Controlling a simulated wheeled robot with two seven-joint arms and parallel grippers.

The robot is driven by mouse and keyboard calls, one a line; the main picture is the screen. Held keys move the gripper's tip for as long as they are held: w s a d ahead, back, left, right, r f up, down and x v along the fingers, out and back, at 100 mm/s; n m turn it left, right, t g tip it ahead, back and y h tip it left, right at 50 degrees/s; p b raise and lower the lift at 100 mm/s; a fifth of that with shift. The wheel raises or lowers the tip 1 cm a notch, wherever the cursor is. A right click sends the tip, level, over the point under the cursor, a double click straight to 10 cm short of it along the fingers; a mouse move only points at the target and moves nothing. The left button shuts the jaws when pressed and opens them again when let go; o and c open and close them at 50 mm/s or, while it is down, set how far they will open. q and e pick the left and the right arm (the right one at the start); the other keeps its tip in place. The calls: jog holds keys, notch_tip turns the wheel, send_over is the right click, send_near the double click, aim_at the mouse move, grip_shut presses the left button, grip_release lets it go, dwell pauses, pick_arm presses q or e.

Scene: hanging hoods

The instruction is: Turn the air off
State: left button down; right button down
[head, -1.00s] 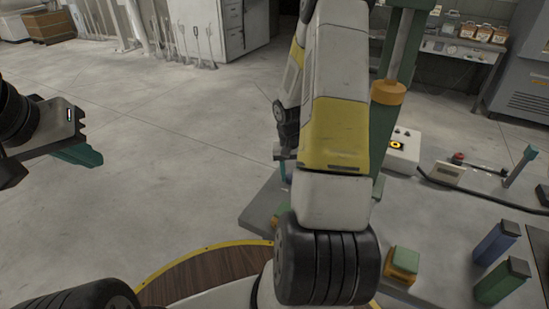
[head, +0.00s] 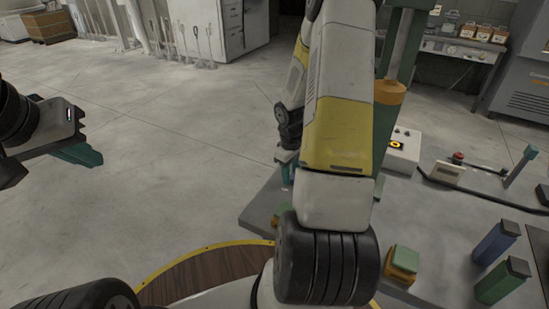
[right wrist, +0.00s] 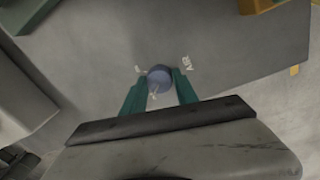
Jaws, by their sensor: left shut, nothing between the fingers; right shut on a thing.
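A round blue knob (right wrist: 160,77) is on a grey panel in the right wrist view, with white lettering that reads AIR beside it on the right and small pale marks to its left. My right gripper (right wrist: 158,90) is shut on the knob, with one teal finger on each side. In the head view my right arm hides the knob, and only a bit of the right gripper (head: 287,157) shows left of the forearm. My left gripper (head: 80,155) is shut and empty, over open floor at the left.
A grey bench (head: 440,217) lies at the right. It carries a white box with a yellow-ringed dial (head: 400,150), a green-and-orange block (head: 402,262), a blue block (head: 496,243), a green block (head: 503,283) and a black cable.

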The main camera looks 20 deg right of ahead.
jog(key=shift+n, duration=0.3)
dwell(0.4)
jog(key=c, duration=0.9)
grip_release()
jog(key=shift+c, duration=0.2)
jog(key=shift+s+a+r, duration=0.1)
jog(key=shift+a+r, duration=0.05)
jog(key=shift+r, duration=3.75)
